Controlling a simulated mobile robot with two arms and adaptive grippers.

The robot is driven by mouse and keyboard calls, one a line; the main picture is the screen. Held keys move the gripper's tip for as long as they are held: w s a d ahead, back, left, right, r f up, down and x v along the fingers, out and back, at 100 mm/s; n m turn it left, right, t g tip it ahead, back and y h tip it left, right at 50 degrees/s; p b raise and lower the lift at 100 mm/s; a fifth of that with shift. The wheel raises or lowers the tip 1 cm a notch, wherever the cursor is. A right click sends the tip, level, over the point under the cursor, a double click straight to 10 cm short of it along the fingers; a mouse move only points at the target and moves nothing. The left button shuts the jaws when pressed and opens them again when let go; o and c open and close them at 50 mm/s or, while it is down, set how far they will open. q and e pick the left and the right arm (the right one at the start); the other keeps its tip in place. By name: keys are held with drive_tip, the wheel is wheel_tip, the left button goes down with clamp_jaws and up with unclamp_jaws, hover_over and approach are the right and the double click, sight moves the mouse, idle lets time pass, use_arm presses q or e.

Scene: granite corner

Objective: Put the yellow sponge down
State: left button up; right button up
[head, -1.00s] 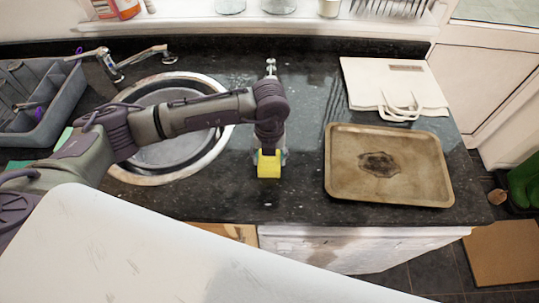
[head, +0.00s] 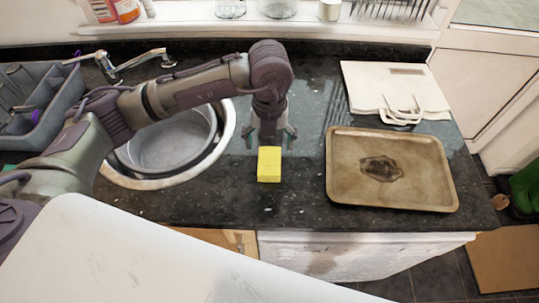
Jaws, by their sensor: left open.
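The yellow sponge (head: 269,164) is a small block on the dark granite counter, between the round sink and the baking tray. It looks to be resting on the counter surface. My left gripper (head: 270,138) is just behind and above the sponge, open, with its fingers spread and apart from it. Nothing shows between the fingers. My right gripper is not in view.
The sink (head: 222,152) with a pot in it lies left of the sponge. A stained baking tray (head: 440,190) and a cream bag (head: 385,85) lie on the right. A grey dish rack (head: 45,125) stands far left. Bare counter surrounds the sponge.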

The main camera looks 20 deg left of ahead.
use_arm(q)
wheel_tip(320, 180, up, 4)
drive_tip(key=shift+f, duration=0.1)
drive_tip(key=shift+f, duration=0.1)
idle(0.5)
